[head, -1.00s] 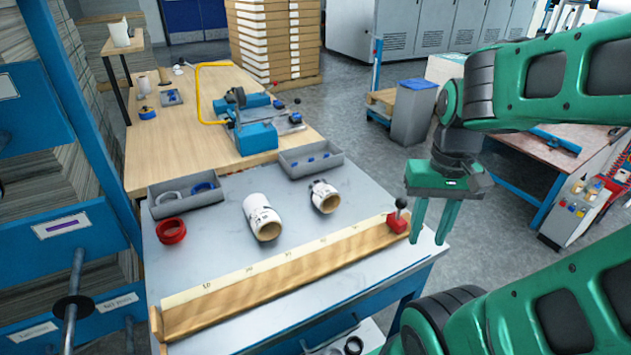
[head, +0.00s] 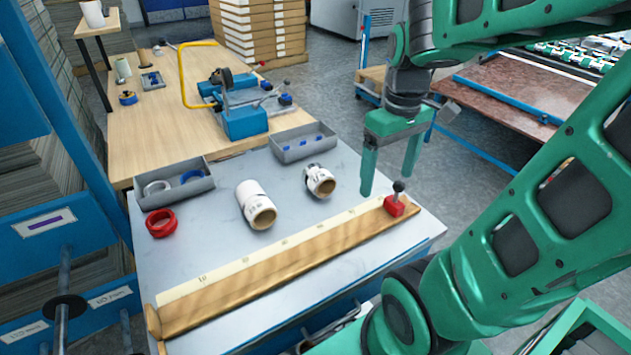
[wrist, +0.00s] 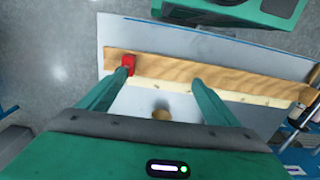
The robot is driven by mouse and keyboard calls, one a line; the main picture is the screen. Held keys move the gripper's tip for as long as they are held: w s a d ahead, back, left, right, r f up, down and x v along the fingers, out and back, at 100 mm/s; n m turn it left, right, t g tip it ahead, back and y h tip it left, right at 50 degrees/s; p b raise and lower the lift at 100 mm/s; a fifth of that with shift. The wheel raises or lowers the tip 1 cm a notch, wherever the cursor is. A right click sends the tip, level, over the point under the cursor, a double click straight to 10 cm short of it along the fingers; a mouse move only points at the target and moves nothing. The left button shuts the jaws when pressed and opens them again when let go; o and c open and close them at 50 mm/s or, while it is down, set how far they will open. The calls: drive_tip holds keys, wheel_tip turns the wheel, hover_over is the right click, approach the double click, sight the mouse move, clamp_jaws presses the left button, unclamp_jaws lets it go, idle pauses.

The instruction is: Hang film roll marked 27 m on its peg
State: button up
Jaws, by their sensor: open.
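Two white film rolls with brown cores lie on the grey table top: a longer one (head: 252,203) left of centre and a shorter one (head: 319,181) to its right. I cannot read a 27 m mark on either. My gripper (head: 388,186) is open and empty, pointing down above the table's right side, right of the shorter roll. In the wrist view, a brown core end (wrist: 161,114) shows between the spread fingers, partly hidden by my gripper's body. Metal pegs (head: 65,300) stick out of the blue rack at the lower left; their labels are too small to read.
A wooden measuring rail (head: 285,272) with a red stop (head: 395,205) runs along the table's front. A red tape ring (head: 161,223) and grey trays (head: 175,184) (head: 303,143) stand around the rolls. A blue tape dispenser (head: 243,120) sits on the wooden table behind.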

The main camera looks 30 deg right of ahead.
drive_tip(key=w+n, duration=0.9)
drive_tip(key=w, duration=0.2)
drive_tip(key=n, duration=0.9)
hover_over(319, 170)
wheel_tip(319, 170, down, 3)
drive_tip(key=shift+r, duration=0.2)
drive_tip(key=shift+f, duration=5.15)
drive_tip(key=c, duration=1.2)
